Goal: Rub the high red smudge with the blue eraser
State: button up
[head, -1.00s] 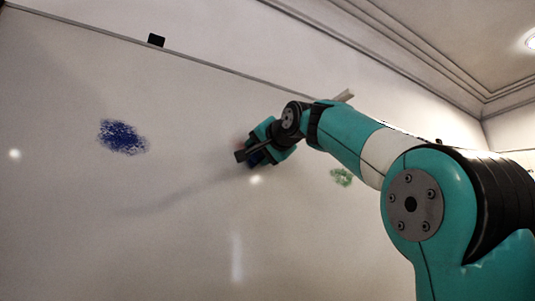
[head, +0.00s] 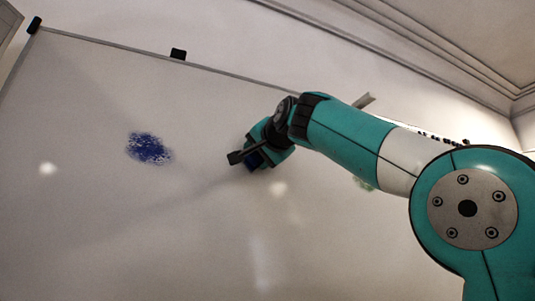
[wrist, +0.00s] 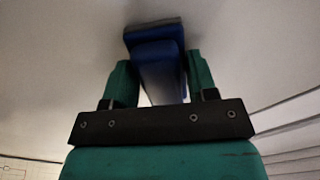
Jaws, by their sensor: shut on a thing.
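My gripper (head: 258,156) is shut on the blue eraser (head: 253,161) up at the whiteboard (head: 150,225). In the wrist view the blue eraser (wrist: 154,48) sits between the two green fingers, with its dark far face at the board's pale surface; it looks to be touching, but a small gap cannot be ruled out. No red smudge shows now in either view; the board right behind my gripper and arm is hidden. A blue smudge (head: 149,148) is to the left of my gripper. A green smudge (head: 363,184) shows partly below my arm.
The board's top edge has a grey frame with a black clip (head: 178,54) and a black corner piece (head: 34,25). A pale bar (head: 364,101) sticks up behind my arm. The board below and left of my gripper is clear, apart from glare spots.

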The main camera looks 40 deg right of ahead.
jog(key=shift+w+a, duration=0.2)
jog(key=shift+a, duration=0.35)
jog(key=shift+s+a+f, duration=0.1)
jog(key=shift+s, duration=0.15)
jog(key=shift+b+v, duration=0.45)
jog(key=shift+v, duration=2.3)
jog(key=shift+p+v, duration=0.3)
jog(key=shift+v, duration=1.15)
